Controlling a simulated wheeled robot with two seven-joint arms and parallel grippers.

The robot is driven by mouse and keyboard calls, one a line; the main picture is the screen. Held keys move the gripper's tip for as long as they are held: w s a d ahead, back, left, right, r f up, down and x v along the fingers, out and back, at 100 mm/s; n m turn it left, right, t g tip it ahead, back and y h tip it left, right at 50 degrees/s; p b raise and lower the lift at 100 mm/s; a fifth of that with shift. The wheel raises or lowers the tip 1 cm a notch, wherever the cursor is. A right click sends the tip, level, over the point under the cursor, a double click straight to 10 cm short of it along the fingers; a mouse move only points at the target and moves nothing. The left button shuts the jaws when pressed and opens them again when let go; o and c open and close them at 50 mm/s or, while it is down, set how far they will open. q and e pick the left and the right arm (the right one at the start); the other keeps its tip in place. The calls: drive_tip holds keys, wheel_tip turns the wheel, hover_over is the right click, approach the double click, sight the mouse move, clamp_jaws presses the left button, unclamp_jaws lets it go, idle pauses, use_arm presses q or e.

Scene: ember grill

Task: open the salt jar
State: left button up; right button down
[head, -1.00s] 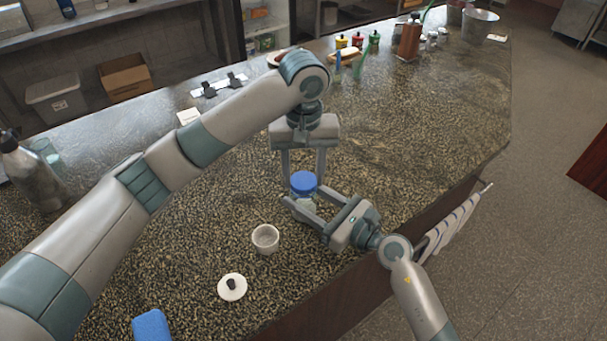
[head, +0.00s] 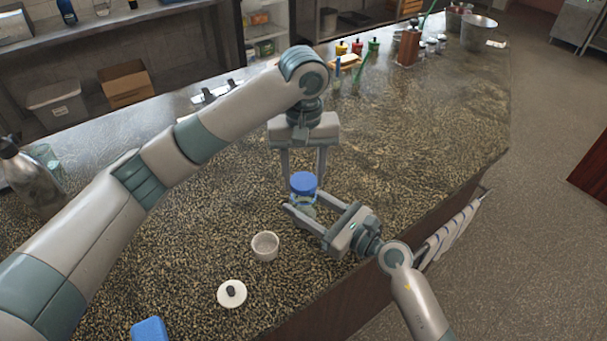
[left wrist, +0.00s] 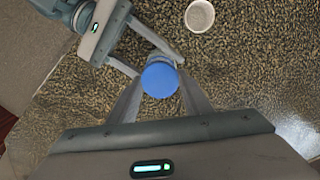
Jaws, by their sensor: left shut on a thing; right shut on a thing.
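The salt jar is a small clear jar (head: 306,210) with a round blue lid (head: 303,182), upright near the counter's front edge. The lid also shows from above in the left wrist view (left wrist: 160,79). My left gripper (head: 303,178) reaches down from above, its two fingers shut on the lid. My right gripper (head: 304,212) comes in from the right, its fingers shut on the jar body below the lid. The lid sits on the jar. The fingers hide much of the body, and I cannot tell whether its base touches the counter.
A small white cup (head: 265,246) and a white lid with a dark knob (head: 231,294) lie left of the jar. A blue block (head: 150,330) is at the bottom. A metal bottle (head: 30,172) stands far left. Several condiments stand at the back. The counter right of the jar is clear.

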sight(303, 181)
use_arm(q)
drive_tip(key=shift+r, duration=0.1)
drive_tip(key=shift+r, duration=1.9)
use_arm(e)
drive_tip(key=c, duration=0.7)
unclamp_jaws()
drive_tip(key=shift+c, duration=0.2)
use_arm(q)
wheel_tip(303, 181, down, 4)
drive_tip(key=b, duration=0.3)
drive_tip(key=shift+r, duration=0.25)
use_arm(e)
drive_tip(key=v, duration=1.1)
drive_tip(key=shift+f, duration=0.1)
use_arm(q)
drive_tip(key=shift+f+b, duration=0.1)
drive_tip(key=shift+b, duration=0.25)
use_arm(e)
drive_tip(key=shift+s+d, duration=0.35)
drive_tip(key=shift+d, duration=0.1)
